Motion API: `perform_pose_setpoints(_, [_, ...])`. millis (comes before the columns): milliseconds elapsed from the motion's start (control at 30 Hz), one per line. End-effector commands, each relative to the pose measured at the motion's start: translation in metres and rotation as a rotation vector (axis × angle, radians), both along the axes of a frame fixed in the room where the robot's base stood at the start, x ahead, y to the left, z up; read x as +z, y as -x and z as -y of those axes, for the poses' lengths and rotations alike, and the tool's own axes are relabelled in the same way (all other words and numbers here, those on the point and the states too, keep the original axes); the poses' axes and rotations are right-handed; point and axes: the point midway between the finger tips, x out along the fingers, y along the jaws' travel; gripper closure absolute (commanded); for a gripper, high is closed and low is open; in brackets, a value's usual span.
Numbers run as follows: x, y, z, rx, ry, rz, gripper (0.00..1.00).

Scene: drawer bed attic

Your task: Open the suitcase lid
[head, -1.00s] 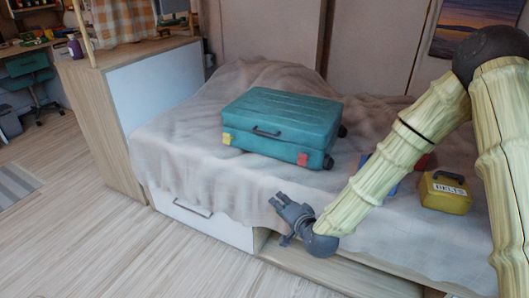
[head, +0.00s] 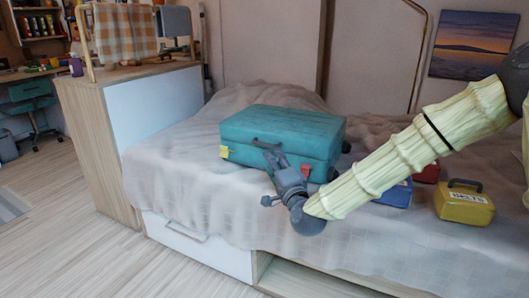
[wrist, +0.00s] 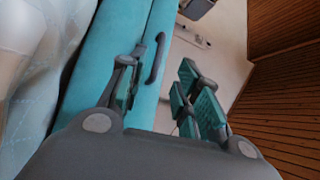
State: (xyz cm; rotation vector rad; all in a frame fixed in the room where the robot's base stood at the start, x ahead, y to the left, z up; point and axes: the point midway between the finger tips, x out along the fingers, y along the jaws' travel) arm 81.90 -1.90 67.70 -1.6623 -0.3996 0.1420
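The teal suitcase (head: 285,127) lies flat on the bed with its lid closed. A yellow latch (head: 224,152) shows on its front left and a red latch (head: 305,172) on its front right. In the wrist view the dark handle (wrist: 155,59) shows beside the left finger, with the suitcase side (wrist: 92,75) behind. My gripper's fingers (wrist: 165,90) are spread apart with nothing held. I cannot tell whether a finger touches the suitcase.
A yellow case (head: 464,206), a blue case (head: 395,194) and a red case (head: 428,172) are on the bed's right side. A white drawer (head: 198,245) is under the bed's front edge. A wooden cabinet (head: 95,150) stands at the left. The floor at front left is clear.

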Motion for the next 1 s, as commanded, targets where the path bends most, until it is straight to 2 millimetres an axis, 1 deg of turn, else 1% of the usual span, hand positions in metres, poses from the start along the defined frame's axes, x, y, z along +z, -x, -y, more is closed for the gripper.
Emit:
perform_pose_setpoints(300, [0.004,-0.048,-0.018,-0.001,0.000,0.001,0.67])
perform_pose_setpoints(500, [0.008,-0.070,-0.026,0.001,0.001,0.000,0.67])
perform_pose_setpoints(700, [0.011,-0.080,-0.030,0.000,0.000,-0.001,0.67])
perform_pose_setpoints(967, [0.012,-0.081,-0.030,0.000,0.000,-0.001,0.67])
perform_pose_setpoints(1000, [0.012,-0.081,-0.030,0.000,0.000,-0.001,0.69])
